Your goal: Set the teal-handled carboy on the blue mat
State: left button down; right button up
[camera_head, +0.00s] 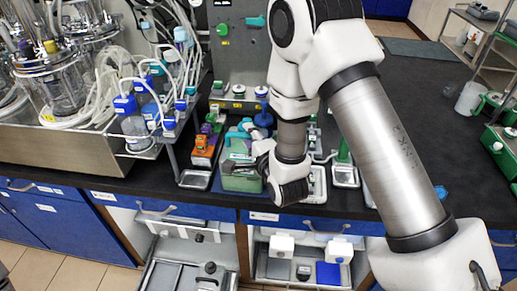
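My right arm comes in from the right and reaches down in front of the bench. My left gripper is not in view.
Glass vessels with tubing and blue-capped bottles (130,118) crowd a steel tray at the left. Orange items (203,150) sit left of the green container. White boxes (281,247) stand in the lower bay. The black bench top (415,100) is clear behind my arm.

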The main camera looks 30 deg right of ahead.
jog(key=v, duration=0.4)
jog(key=shift+s+f, duration=0.1)
jog(key=shift+s, duration=0.1)
jog(key=d+p+v, duration=0.1)
jog(key=p+v, duration=0.4)
jog(key=p, duration=0.5)
jog(key=s+a+f+n+g, duration=0.1)
jog(key=s+f+n+g, duration=0.4)
jog(key=f, duration=0.5)
jog(key=s+a+f+n+g+y, duration=0.1)
jog(key=s+f+n+g, duration=0.4)
jog(key=s+f+n, duration=0.1)
jog(key=s+a+f+n+g+y, duration=0.1)
jog(key=s+f+n+g, duration=0.5)
jog(key=s+n, duration=0.3)
jog(key=shift+s+b, duration=0.35)
jog(key=shift+s, duration=0.9)
